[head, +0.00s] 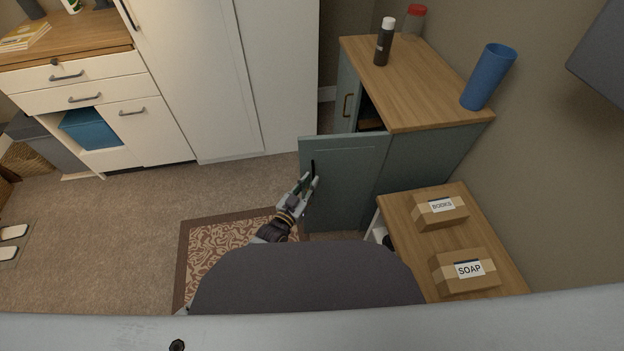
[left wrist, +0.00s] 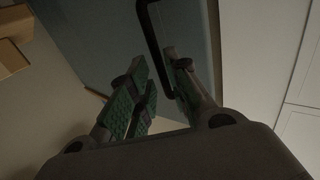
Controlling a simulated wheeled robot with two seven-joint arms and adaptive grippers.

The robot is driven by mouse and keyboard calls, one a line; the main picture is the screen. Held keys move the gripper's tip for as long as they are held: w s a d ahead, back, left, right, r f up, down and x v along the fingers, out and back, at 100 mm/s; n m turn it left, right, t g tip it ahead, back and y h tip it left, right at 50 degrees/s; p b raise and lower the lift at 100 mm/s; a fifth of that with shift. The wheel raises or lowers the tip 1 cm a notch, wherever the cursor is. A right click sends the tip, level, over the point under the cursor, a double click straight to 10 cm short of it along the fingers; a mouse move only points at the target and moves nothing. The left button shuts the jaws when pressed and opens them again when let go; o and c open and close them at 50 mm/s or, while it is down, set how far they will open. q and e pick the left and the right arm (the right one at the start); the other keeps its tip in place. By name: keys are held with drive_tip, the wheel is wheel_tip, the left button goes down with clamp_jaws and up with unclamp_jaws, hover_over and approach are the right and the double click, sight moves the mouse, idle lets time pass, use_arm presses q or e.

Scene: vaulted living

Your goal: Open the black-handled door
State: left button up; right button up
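The blue-green cabinet door (head: 345,185) stands swung out from the cabinet (head: 430,150), roughly square to its front, in the head view. Its black handle (head: 313,168) is near the door's free left edge. My left gripper (head: 309,182) is at the handle. In the left wrist view the black handle (left wrist: 153,40) runs down between the two green-padded fingers (left wrist: 160,80), close to the right one. The fingers are apart, with a gap beside the bar. The door (left wrist: 105,45) fills the area behind them. My right gripper is not in view.
A second cabinet door has a brass handle (head: 348,105). A black bottle (head: 384,42), red-lidded jar (head: 415,20) and blue cup (head: 487,77) stand on top. Boxes marked BOOKS (head: 440,210) and SOAP (head: 464,271) sit on a low unit at right. Open floor lies left, with a patterned rug (head: 225,250).

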use_arm(q)
drive_tip(key=v, duration=0.9)
idle(0.8)
